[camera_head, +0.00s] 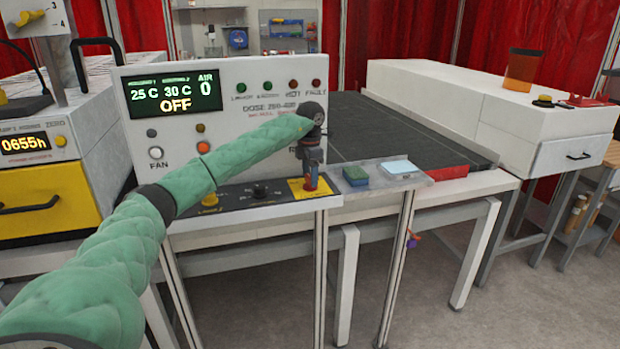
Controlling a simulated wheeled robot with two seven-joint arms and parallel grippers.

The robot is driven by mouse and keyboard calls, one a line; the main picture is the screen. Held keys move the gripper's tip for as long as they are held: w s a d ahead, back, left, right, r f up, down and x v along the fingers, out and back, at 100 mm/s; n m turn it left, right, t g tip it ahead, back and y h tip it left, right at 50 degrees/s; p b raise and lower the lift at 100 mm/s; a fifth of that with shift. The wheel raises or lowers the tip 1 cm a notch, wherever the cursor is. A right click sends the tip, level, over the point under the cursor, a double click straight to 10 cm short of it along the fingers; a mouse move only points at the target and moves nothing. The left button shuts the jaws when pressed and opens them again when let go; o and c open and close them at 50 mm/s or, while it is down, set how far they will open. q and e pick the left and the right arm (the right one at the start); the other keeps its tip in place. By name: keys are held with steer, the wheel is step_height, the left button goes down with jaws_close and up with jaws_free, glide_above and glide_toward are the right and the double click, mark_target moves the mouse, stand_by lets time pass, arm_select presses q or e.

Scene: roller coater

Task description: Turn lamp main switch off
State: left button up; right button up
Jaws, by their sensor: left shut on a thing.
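A red switch on a yellow plate (298,195) sits at the right end of the black lower control panel (240,197). My left gripper (311,180) points down over this plate and is shut on the red switch. The gripper covers most of the switch, so its setting cannot be read. The white control box (142,130) behind has a display (175,93) reading 25 C, 30 C, OFF and AIR 0. My green-sleeved left arm hides part of the box's front. My right gripper is not in view.
A yellow knob (210,200) and a black knob (260,190) sit left of the gripper. A green-and-blue sponge (356,176) and a pale blue cloth-like item (399,168) lie to its right. A dark conveyor (400,135) runs behind.

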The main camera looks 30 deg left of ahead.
arm_select(q)
steer(key=n, duration=0.3)
steer(key=shift+n+b, duration=0.4)
steer(key=n, duration=0.3)
steer(key=shift+r+b, duration=0.1)
steer(key=shift+b, duration=0.2)
steer(key=shift+n, duration=0.6)
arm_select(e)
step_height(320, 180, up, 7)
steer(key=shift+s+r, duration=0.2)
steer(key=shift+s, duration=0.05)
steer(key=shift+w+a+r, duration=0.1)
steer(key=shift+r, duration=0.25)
arm_select(q)
steer(key=o, duration=1)
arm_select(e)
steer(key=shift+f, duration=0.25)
